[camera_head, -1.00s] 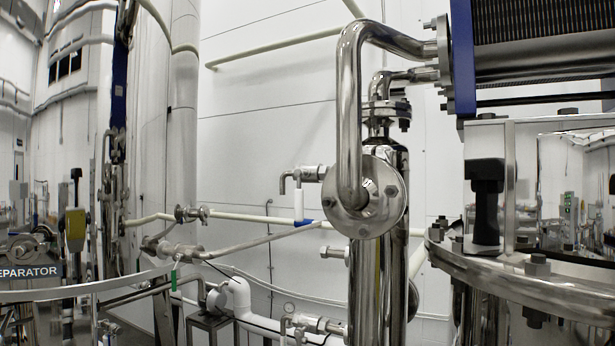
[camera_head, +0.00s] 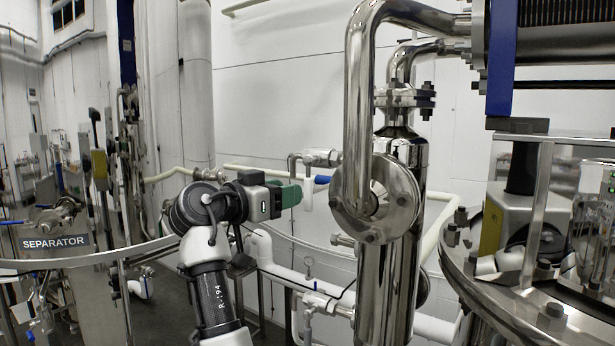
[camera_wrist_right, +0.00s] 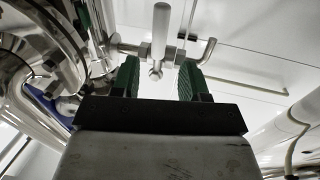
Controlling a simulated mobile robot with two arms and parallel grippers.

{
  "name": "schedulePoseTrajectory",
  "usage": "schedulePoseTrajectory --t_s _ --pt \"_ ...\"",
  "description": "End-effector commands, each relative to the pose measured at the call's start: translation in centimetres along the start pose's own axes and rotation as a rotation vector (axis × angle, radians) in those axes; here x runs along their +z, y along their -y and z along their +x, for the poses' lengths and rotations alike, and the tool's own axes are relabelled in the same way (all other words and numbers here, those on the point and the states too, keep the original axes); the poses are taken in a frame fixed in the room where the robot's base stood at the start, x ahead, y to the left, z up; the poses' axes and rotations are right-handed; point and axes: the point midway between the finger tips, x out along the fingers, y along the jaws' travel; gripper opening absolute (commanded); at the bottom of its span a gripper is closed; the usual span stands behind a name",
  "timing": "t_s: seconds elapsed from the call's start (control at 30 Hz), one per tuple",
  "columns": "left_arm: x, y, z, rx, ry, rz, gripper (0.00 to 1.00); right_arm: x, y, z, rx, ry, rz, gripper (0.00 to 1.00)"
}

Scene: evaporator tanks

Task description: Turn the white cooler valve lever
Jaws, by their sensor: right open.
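The white cooler valve lever (camera_head: 307,194) hangs down from a metal valve on a pipe, left of the large polished steel flange, in the head view. My right gripper (camera_head: 294,195) reaches in from the left, its green fingertips just beside the lever. In the right wrist view the white lever (camera_wrist_right: 161,28) lies ahead, in line with the gap between the green fingers of my right gripper (camera_wrist_right: 158,75). The fingers are apart, with clear space on both sides of the lever's line. I cannot tell whether either finger touches it. My left gripper does not show.
A blue handle (camera_head: 322,179) sits close right of the lever. The steel vessel and flange (camera_head: 376,198) stand right of my gripper. White pipes (camera_head: 300,277) run below. A bolted round tank top (camera_head: 520,300) is at the lower right.

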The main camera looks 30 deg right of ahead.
Motion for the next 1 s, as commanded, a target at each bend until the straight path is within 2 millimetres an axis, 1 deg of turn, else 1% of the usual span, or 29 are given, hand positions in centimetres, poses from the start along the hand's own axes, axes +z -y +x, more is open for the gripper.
schedulePoseTrajectory --t_s 0.03,0.2,0.3,0.47,0.73,0.77,1.0 --pt "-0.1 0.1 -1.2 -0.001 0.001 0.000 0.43 -0.6 -0.1 1.1 0.003 0.000 -0.001 0.44" --pt "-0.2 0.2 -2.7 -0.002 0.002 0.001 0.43 -0.5 -0.1 4.1 0.002 0.000 -0.001 0.44" --pt "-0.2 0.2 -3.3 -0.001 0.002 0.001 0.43 -0.3 0.0 5.2 0.000 0.000 -0.002 0.44" --pt "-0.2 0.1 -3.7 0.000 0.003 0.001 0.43 -0.1 0.0 6.3 -0.002 -0.001 0.000 0.44" --pt "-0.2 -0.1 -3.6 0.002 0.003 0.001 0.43 0.0 0.0 6.4 -0.002 -0.001 0.000 0.44" --pt "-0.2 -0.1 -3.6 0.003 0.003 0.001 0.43 0.0 0.0 6.4 -0.002 -0.001 -0.001 0.41" --pt "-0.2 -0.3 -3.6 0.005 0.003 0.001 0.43 0.0 0.0 6.3 -0.002 -0.001 -0.001 0.04"
